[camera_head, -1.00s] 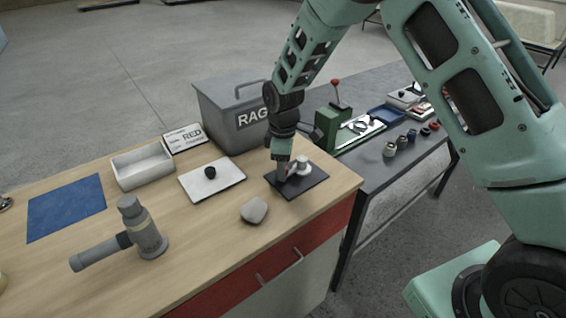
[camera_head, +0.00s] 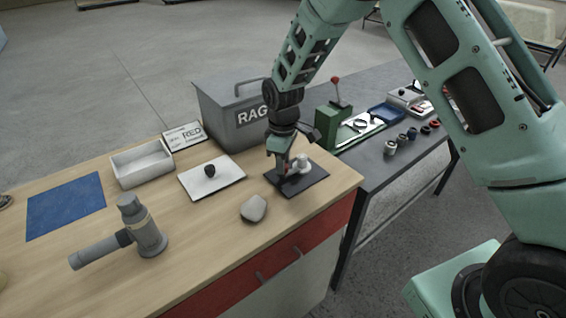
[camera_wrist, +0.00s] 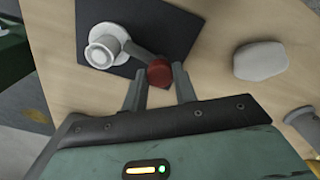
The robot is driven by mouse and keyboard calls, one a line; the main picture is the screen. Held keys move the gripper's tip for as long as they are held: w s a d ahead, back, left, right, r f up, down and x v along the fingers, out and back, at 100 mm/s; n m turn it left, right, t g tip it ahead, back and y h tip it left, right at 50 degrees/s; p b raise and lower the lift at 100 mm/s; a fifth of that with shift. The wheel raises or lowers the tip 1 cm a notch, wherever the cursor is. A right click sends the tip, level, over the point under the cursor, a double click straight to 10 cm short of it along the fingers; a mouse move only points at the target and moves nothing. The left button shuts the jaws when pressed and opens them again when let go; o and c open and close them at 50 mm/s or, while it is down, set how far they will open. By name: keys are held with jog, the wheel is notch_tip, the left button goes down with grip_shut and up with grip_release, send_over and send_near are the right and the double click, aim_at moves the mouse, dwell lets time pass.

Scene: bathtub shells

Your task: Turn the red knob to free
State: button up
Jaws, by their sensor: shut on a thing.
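The red knob (camera_wrist: 159,72) sits at the end of a short arm on a pale valve-like fitting (camera_wrist: 104,48), seen in the wrist view. The fitting stands on a dark square plate (camera_wrist: 172,32), which also shows at the right of the bench in the head view (camera_head: 312,184). My gripper (camera_wrist: 159,79) is shut on the red knob, one finger on each side of it. In the head view my gripper (camera_head: 281,172) is over the plate's left part, beside the white fitting (camera_head: 301,162), and largely hides the knob.
A grey stone (camera_head: 253,208) lies left of the plate. A white board with a black knob (camera_head: 228,187), a grey RAGS bin (camera_head: 222,112), a white tray (camera_head: 130,173) and a grey pipe fitting (camera_head: 148,240) stand around. A second bench (camera_head: 376,172) adjoins on the right.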

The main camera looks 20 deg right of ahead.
jog(key=m, duration=0.4)
jog(key=shift+m, duration=0.3)
jog(key=m, duration=0.3)
jog(key=shift+m, duration=0.4)
jog(key=m, duration=0.3)
jog(key=shift+r+m, duration=0.1)
jog(key=shift+m, duration=2)
jog(key=o, duration=1)
notch_tip(320, 180, up, 17)
jog(key=shift+r+b, duration=0.15)
jog(key=shift+b, duration=1.1)
